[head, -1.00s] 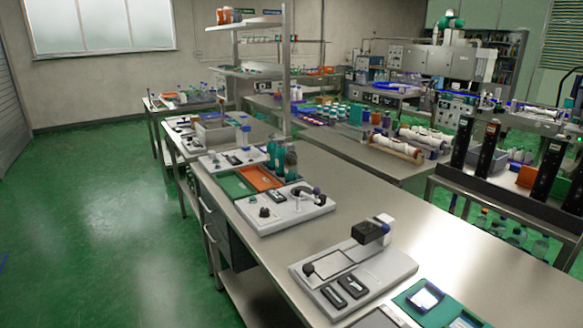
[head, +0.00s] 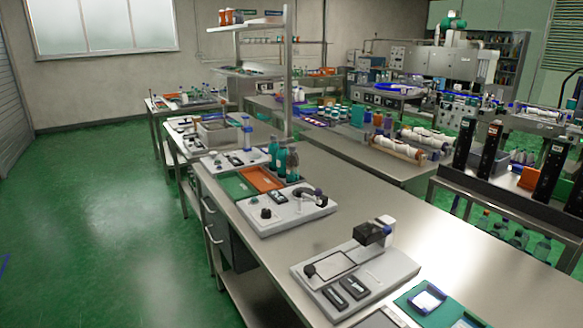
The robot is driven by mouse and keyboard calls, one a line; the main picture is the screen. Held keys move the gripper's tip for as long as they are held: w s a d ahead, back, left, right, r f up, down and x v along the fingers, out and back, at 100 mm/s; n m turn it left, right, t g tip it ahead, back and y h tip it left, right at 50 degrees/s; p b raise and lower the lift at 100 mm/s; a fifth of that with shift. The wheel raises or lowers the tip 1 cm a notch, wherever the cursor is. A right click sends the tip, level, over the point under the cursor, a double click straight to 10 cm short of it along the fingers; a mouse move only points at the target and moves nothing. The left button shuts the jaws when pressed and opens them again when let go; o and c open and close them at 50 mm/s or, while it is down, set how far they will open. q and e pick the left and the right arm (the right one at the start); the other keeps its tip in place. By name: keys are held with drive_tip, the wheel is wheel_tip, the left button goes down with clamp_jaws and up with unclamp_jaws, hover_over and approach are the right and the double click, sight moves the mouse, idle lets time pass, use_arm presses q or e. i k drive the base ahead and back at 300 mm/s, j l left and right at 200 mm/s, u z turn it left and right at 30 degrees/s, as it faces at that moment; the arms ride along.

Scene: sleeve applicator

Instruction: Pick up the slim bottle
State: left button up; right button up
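Several teal bottles with dark caps (head: 281,161) stand upright close together on the long steel bench, behind an orange tray. One at the right of the group (head: 292,164) looks greyer and narrow. I cannot tell for sure which one is the slim bottle, as they are small and overlap. Neither of my grippers is in the head view.
The steel bench (head: 349,212) runs from front right to back left. It carries a grey device with a black-and-white head (head: 385,268), a second device (head: 275,219), an orange tray (head: 262,179) and green trays (head: 234,186). The green floor (head: 110,220) at left is clear.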

sight(293, 159)
drive_tip(key=i+j, duration=0.15)
drive_tip(key=j, duration=0.2)
drive_tip(key=i+j, duration=0.15)
drive_tip(key=j, duration=0.15)
drive_tip(key=i+j+z, duration=0.1)
drive_tip(key=j, duration=0.25)
drive_tip(key=i+j, duration=0.15)
drive_tip(key=j, duration=0.2)
drive_tip(key=i+j, duration=0.15)
drive_tip(key=j, duration=0.2)
drive_tip(key=z, duration=0.05)
